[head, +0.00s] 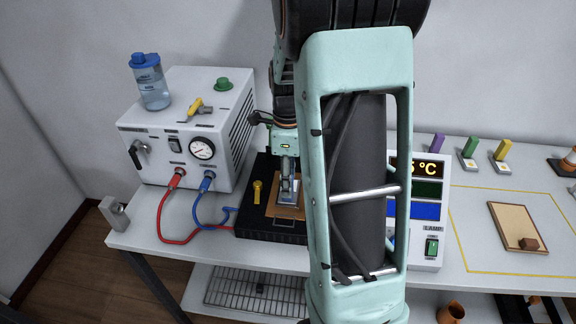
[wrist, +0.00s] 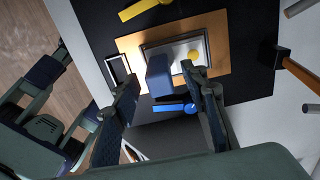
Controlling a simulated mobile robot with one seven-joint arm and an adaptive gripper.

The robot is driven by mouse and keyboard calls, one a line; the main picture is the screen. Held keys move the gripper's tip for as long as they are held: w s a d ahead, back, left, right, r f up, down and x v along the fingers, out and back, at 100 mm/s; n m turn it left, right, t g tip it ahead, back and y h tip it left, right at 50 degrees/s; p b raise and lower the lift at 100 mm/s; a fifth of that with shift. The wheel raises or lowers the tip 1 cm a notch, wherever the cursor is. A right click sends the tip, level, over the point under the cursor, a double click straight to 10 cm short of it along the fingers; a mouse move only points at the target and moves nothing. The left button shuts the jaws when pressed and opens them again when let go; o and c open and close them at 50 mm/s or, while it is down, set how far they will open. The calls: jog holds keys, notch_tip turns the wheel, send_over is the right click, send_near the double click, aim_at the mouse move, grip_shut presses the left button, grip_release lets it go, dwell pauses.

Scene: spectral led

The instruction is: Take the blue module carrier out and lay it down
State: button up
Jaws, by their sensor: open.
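The blue module carrier shows in the wrist view as an upright blue block (wrist: 159,76) beside a pale metal plate (wrist: 180,52) with a yellow round spot. It sits on a copper-coloured plate (wrist: 220,60) on a black fixture (wrist: 255,30). My gripper (wrist: 160,82) is open, with one finger on each side of the blue block; I cannot tell if either touches it. In the head view my gripper (head: 288,190) points down over the black fixture (head: 262,228), and my arm hides the fixture's right side.
A yellow lever (head: 257,191) and a blue lever (wrist: 172,108) lie beside the copper plate. A white chiller box (head: 165,130) with red and blue hoses stands left. A temperature display (head: 430,168) stands right. A tan board (head: 522,227) lies inside a yellow outline with bare table around it.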

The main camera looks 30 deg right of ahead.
jog(key=shift+f, duration=0.95)
grip_shut()
